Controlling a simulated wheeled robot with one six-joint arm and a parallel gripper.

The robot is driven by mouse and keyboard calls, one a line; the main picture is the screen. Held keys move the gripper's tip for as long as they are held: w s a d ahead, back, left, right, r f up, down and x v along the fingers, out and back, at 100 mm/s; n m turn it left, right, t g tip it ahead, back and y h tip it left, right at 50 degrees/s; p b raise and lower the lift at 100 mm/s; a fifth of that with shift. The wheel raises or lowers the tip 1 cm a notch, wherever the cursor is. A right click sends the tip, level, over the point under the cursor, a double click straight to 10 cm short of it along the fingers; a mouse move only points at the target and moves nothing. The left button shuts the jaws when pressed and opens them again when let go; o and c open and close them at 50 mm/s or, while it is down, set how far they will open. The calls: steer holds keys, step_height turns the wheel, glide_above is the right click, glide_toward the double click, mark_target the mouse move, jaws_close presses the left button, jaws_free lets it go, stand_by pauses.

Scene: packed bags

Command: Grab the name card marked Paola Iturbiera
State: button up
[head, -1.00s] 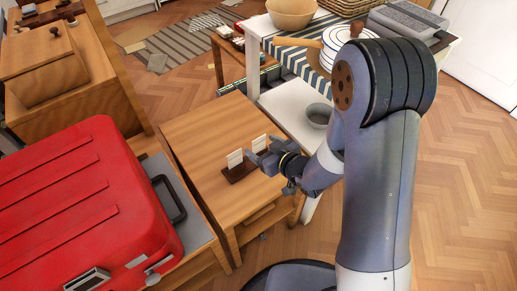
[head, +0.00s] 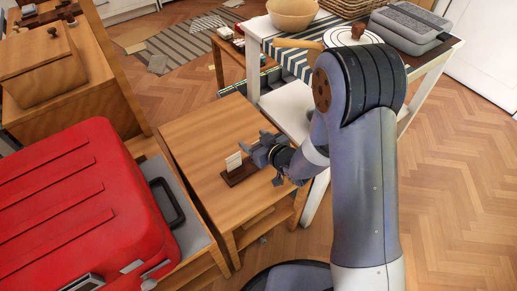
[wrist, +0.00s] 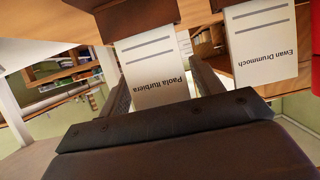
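The name card marked Paola Iturbiera (wrist: 155,72) shows upside down in the wrist view, its top end toward my gripper and its other end at a dark wooden holder (wrist: 165,20). My gripper (wrist: 160,70) is open, with one finger on each side of this card; whether either touches it I cannot tell. A second card, marked Ewan Drummoch (wrist: 262,45), is to the right, outside the fingers. In the head view, my gripper (head: 262,145) is over the small wooden table and hides the Paola Iturbiera card. The other white card (head: 233,162) stands in its holder (head: 238,174).
The small wooden table (head: 200,130) is otherwise bare. A red suitcase (head: 80,200) lies on a bench to the left. A white shelf unit (head: 290,112) with a bowl (head: 292,12) stands behind. Open parquet floor (head: 460,180) is to the right.

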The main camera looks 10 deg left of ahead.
steer(key=c, duration=0.8)
steer(key=shift+o, duration=0.2)
steer(key=shift+r, duration=0.1)
